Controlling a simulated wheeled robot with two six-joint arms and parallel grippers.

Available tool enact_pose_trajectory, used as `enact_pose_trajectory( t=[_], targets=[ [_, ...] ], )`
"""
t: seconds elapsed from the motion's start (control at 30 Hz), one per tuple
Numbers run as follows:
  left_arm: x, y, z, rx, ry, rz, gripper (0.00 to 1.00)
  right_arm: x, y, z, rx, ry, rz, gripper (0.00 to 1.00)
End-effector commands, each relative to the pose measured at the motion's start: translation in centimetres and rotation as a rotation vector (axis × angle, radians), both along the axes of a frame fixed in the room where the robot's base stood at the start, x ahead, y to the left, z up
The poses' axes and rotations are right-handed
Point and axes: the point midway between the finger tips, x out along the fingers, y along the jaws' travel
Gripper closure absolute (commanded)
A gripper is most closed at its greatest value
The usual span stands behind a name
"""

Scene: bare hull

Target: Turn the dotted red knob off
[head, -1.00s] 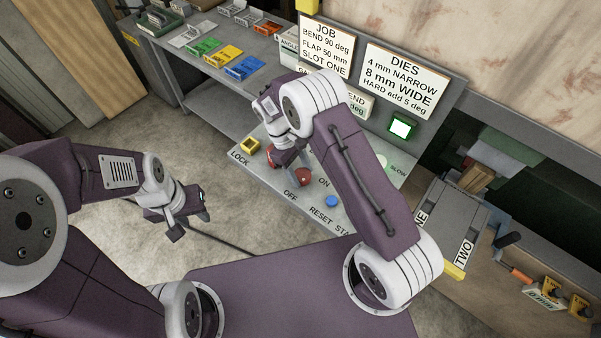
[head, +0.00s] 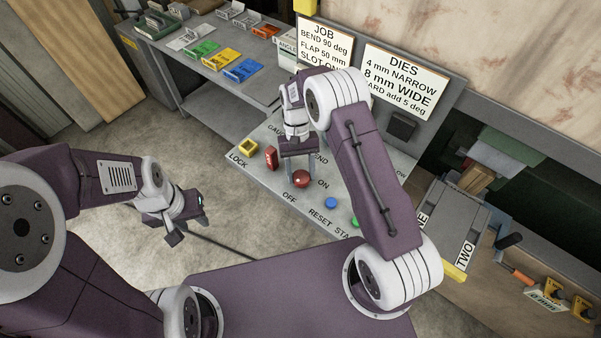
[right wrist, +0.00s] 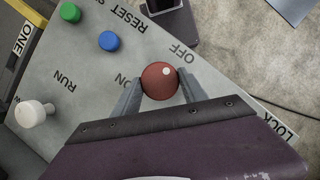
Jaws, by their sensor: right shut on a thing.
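The red knob (head: 302,180) sits on the grey control panel (head: 345,205) between the ON and OFF labels. In the right wrist view the knob (right wrist: 158,86) shows a white dot on the side towards OFF. My right gripper (right wrist: 161,82) is shut on the knob, one finger on each side. In the head view my right gripper (head: 301,172) comes down on the knob from behind. My left gripper (head: 190,222) is open and empty, over the floor left of the panel.
A red block-like control (head: 271,158) and a yellow square (head: 248,147) by LOCK stand left of the knob. A blue button (head: 331,203) is to its right. A white knob (right wrist: 36,112) stands by RUN. A dark lamp box (head: 402,125) is behind my right arm.

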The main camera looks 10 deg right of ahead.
Motion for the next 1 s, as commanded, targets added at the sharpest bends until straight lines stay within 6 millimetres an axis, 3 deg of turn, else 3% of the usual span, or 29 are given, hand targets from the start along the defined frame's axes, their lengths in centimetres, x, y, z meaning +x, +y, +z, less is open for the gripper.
enact_pose_trajectory(
  t=[0.73,0.77,0.8,0.83,1.0],
  targets=[
    [0.01,0.0,0.02,0.0,0.0,0.0,0.64,0.2,-0.05,0.2,0.001,-0.006,-0.084,0.9],
    [0.0,0.0,0.02,0.0,0.0,0.0,0.64,0.19,-0.05,0.19,0.001,-0.006,-0.084,0.47],
    [0.01,0.0,0.02,0.0,0.0,0.0,0.64,0.19,-0.05,0.18,0.001,-0.006,-0.083,0.36],
    [0.01,0.0,0.02,0.0,0.0,0.0,0.64,0.18,-0.05,0.17,0.001,-0.006,-0.083,0.28],
    [0.0,0.0,0.0,0.0,0.0,0.0,0.64,0.09,-0.05,0.09,0.001,-0.003,-0.082,0.28]
  ],
)
